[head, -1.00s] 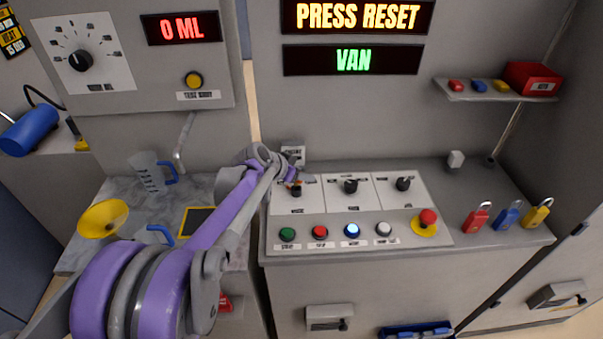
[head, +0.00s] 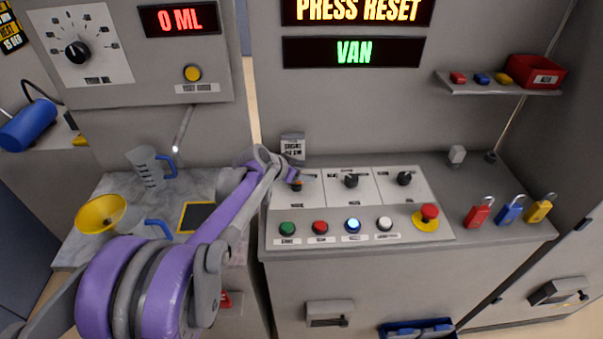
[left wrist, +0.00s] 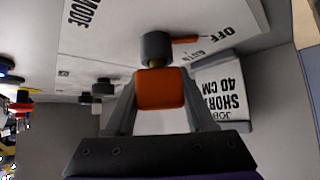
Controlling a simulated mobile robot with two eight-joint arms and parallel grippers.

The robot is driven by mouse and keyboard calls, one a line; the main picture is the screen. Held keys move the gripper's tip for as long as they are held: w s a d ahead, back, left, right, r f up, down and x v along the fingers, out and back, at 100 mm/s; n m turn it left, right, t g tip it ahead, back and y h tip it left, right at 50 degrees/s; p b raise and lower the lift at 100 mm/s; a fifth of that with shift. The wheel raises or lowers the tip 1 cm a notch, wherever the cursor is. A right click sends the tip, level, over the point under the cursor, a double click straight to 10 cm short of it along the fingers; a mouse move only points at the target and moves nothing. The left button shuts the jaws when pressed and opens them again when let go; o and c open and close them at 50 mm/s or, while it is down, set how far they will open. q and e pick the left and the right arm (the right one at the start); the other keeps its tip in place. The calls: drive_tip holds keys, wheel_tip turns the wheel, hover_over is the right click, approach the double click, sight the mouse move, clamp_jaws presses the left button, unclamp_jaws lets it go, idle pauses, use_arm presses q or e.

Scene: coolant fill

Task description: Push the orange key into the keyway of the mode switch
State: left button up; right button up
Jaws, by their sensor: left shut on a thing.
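My left gripper (head: 292,176) is shut on the orange key (left wrist: 160,90), whose square head sits between the two fingers in the left wrist view. The mode switch (left wrist: 157,46) is a dark round knob straight ahead of the key, with an orange pointer towards the OFF and AUTO lettering. A short brass bit shows between key head and knob; I cannot tell how deep it sits in the keyway. In the head view the mode switch (head: 296,187) is at the panel's left, partly covered by the gripper. My right gripper is not in view.
Two more knobs (head: 351,181) stand right of the mode switch, with several push buttons (head: 353,227) and a red emergency stop (head: 429,212) in front. A small printed card (left wrist: 222,95) stands close behind the gripper. Padlocks (head: 509,210) stand at the right.

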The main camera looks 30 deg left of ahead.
use_arm(q)
drive_tip(key=shift+f, duration=0.25)
drive_tip(key=o, duration=1.4)
drive_tip(key=v, duration=1.1)
drive_tip(key=shift+w, duration=0.1)
